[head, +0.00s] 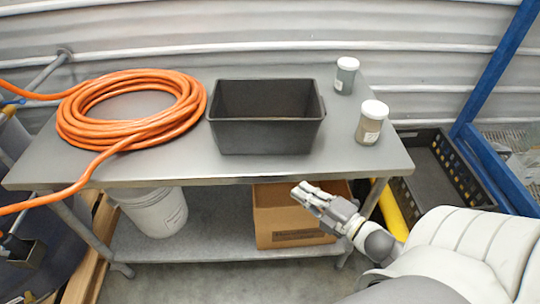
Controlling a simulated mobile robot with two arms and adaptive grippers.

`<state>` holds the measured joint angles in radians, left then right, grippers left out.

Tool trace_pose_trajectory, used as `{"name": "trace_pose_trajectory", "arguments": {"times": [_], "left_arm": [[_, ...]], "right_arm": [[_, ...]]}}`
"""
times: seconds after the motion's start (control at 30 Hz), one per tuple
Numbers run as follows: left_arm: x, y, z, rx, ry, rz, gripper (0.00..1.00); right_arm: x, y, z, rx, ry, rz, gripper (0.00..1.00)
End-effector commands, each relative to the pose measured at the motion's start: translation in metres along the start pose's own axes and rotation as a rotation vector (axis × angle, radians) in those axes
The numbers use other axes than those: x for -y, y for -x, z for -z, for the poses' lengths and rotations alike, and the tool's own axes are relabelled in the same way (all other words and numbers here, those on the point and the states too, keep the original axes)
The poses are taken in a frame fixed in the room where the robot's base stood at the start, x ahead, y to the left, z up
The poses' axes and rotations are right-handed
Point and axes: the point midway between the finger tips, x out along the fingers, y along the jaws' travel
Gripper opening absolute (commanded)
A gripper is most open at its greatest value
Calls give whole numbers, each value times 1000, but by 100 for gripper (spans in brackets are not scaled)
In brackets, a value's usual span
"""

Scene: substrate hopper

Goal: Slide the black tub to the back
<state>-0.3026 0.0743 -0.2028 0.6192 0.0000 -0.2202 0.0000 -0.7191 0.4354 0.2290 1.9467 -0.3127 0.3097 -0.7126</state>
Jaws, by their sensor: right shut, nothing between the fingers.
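The black tub (264,136) is an open, empty rectangular bin. It stands upright on the grey metal table (220,172), right of the table's middle, with bare table between it and the front edge. My right gripper (303,191) is shut and empty. In the picture it lies just below the table's front edge, over the cardboard box on the lower shelf, and is apart from the tub. My left gripper is not in view.
A coiled orange hose (131,106) lies left of the tub, its tail hanging over the table's left side. Two lidded jars (346,75) (370,122) stand right of the tub. A cardboard box (280,215) and a white bucket (158,211) sit below. A corrugated wall is behind.

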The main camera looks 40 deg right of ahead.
Motion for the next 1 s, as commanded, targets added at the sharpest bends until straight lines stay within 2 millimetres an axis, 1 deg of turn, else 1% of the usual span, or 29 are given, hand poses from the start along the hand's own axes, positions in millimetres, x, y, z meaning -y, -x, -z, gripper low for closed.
{"name": "trace_pose_trajectory", "arguments": {"times": [0.03,0.1,0.2,0.37,0.53,0.97,1.0], "left_arm": [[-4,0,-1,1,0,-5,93],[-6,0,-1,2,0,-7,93],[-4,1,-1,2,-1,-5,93],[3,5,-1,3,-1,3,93],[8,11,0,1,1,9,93],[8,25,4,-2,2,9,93],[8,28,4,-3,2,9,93]], "right_arm": [[-14,0,7,-25,34,-23,0],[-27,0,13,-46,68,-47,0],[-36,-2,17,-60,90,-62,0],[-39,-16,18,-62,92,-66,0],[-41,-40,19,-61,91,-67,0],[-44,-102,23,-59,89,-64,0],[-45,-107,18,-58,91,-63,0]]}}
